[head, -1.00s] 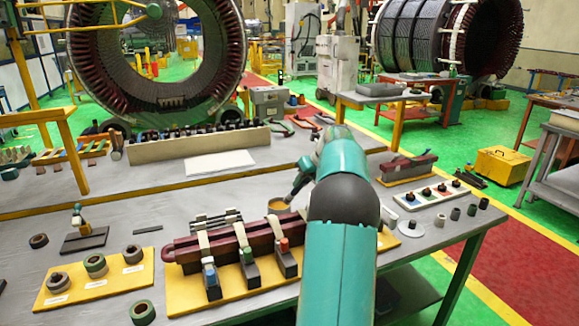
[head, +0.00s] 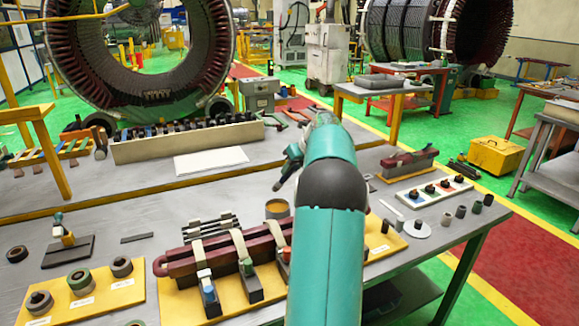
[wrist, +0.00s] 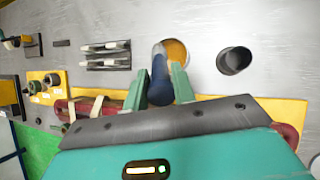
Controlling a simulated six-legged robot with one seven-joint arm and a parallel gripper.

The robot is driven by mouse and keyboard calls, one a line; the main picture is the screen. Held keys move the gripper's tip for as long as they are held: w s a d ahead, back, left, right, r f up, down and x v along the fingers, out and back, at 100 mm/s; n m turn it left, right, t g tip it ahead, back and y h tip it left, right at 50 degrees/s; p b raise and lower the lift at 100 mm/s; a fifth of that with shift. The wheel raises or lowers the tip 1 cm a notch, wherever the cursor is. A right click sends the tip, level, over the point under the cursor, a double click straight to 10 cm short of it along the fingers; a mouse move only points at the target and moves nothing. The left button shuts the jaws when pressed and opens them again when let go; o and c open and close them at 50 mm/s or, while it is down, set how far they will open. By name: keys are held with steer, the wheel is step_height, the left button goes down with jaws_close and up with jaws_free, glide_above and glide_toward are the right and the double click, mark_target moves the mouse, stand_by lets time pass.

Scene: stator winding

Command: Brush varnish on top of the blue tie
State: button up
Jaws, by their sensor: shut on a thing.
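My gripper (wrist: 163,86) is shut on a brush with a dark blue handle (wrist: 159,82). In the head view the dark brush (head: 284,178) tilts down to the left, above the varnish pot (head: 277,209). The wrist view shows amber varnish in the pot (wrist: 177,50); the brush overlaps its left side. A dark red coil (head: 180,266) lies on a yellow board, with cream ties around it. The tie (head: 198,254) at the blue-marked block (head: 208,291) is left of the pot.
A green-marked block (head: 248,276) stands by the middle tie. A dark round cup (wrist: 235,60) stands right of the pot in the wrist view. Rings on a yellow board (head: 80,290) are at left.

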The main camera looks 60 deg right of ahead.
steer(key=shift+w+f, duration=0.1)
steer(key=shift+f, duration=0.1)
steer(key=shift+s+f, duration=0.25)
steer(key=shift+f, duration=3.35)
steer(key=shift+r, duration=0.1)
steer(key=shift+w+r, duration=0.1)
steer(key=shift+r, duration=3.45)
